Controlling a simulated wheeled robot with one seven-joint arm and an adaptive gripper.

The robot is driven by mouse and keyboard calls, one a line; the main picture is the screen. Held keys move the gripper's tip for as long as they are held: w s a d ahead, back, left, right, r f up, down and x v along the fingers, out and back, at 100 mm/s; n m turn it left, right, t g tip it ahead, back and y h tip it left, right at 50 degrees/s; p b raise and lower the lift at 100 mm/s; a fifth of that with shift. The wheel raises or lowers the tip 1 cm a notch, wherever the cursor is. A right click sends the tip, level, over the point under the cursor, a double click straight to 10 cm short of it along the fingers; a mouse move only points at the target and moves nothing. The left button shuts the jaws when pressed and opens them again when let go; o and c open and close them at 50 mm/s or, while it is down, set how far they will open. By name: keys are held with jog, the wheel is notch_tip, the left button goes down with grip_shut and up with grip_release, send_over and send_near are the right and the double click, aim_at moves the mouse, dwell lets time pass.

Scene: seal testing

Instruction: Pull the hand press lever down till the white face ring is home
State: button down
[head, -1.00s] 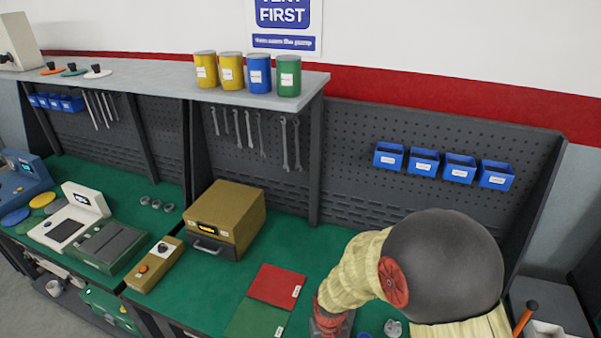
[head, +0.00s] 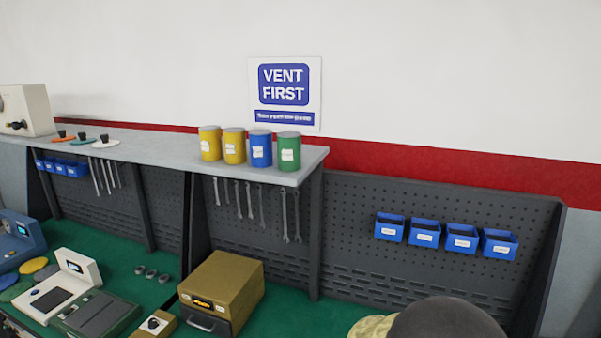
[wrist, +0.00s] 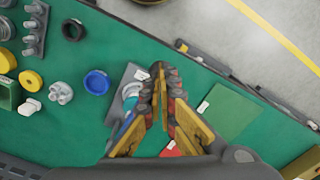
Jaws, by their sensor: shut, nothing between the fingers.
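My gripper (wrist: 165,78) shows in the wrist view above the green bench. Its fingertips are together with nothing between them. A grey fixture with a teal part (wrist: 131,88) stands on the bench just left of the fingers and is partly hidden by them; I cannot tell whether it belongs to the hand press. No press lever can be made out in either current view. A white disc with a dark knob (head: 104,143) lies on the shelf in the head view; I cannot tell whether it is the face ring. My gripper is out of the head view.
In the wrist view, a blue ring (wrist: 96,82), a grey flanged part (wrist: 61,93), a black ring (wrist: 73,29) and a yellow ring (wrist: 30,81) lie to the left. A green pad (wrist: 232,110) lies to the right. A brown box (head: 222,290) stands on the bench.

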jog(key=shift+s+a+f+b, duration=0.1)
jog(key=shift+s+f+b, duration=0.15)
jog(key=shift+f+b, duration=0.9)
jog(key=shift+s+a+f+b, duration=0.15)
jog(key=shift+f+b, duration=0.45)
jog(key=shift+f, duration=0.9)
dwell(0.5)
jog(key=shift+d+f, duration=0.1)
jog(key=shift+f, duration=0.15)
jog(key=shift+r+p, duration=3.1)
jog(key=shift+r, duration=1.55)
